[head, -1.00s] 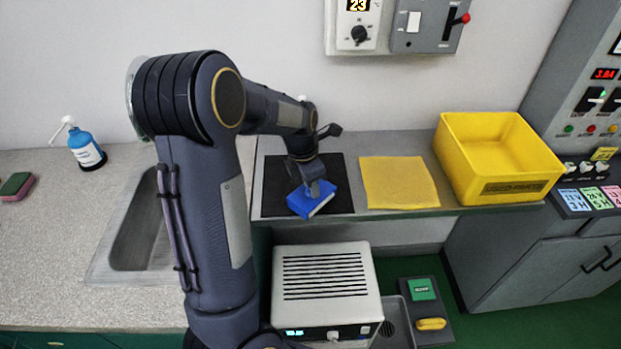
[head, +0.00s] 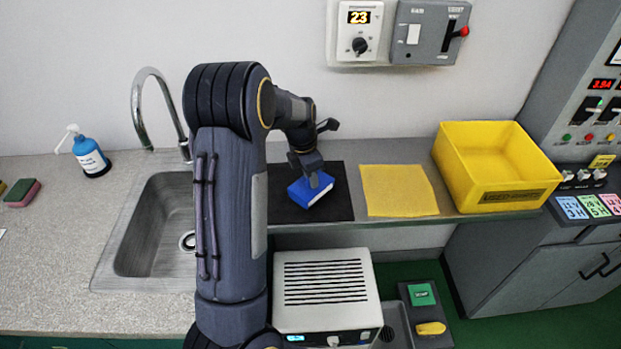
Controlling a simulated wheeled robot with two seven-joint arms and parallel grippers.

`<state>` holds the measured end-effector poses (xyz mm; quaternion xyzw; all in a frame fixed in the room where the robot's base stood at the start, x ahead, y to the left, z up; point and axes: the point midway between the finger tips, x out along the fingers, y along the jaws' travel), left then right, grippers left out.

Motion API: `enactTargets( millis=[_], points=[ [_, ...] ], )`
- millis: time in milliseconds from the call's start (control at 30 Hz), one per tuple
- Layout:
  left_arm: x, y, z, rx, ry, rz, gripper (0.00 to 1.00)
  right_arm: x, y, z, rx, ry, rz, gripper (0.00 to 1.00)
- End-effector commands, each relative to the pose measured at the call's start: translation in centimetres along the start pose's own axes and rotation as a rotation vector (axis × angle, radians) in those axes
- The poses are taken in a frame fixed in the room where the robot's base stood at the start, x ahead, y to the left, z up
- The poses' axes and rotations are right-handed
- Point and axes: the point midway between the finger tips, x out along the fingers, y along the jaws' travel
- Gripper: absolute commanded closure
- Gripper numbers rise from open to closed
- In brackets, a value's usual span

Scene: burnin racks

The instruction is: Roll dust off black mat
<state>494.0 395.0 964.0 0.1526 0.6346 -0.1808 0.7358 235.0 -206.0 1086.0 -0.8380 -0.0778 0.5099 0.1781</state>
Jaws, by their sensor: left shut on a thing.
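A black mat (head: 337,207) lies flat on the narrow counter, between the sink side and a yellow cloth. My left gripper (head: 316,178) is over the mat, shut on a blue block-shaped thing (head: 309,192) with a pale lower edge. The blue thing is on or just above the mat; I cannot tell if it touches. No dust can be made out on the mat, and my arm hides its left part. My right gripper is not in view.
A yellow cloth (head: 397,190) lies right of the mat. A yellow bin (head: 508,196) labelled for used mats stands further right. A sink (head: 150,240), a blue bottle (head: 90,157) and a sponge (head: 22,193) are left. A vented white box (head: 325,290) stands below the counter.

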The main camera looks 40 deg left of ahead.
Motion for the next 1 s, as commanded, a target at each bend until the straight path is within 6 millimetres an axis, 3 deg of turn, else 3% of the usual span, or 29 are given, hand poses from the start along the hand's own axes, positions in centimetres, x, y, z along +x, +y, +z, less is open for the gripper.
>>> enactTargets(
  millis=[1000],
  points=[
    [0.5,5.4,2.3,0.001,-0.002,0.001,1.0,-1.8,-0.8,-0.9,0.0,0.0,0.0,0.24]
  ],
)
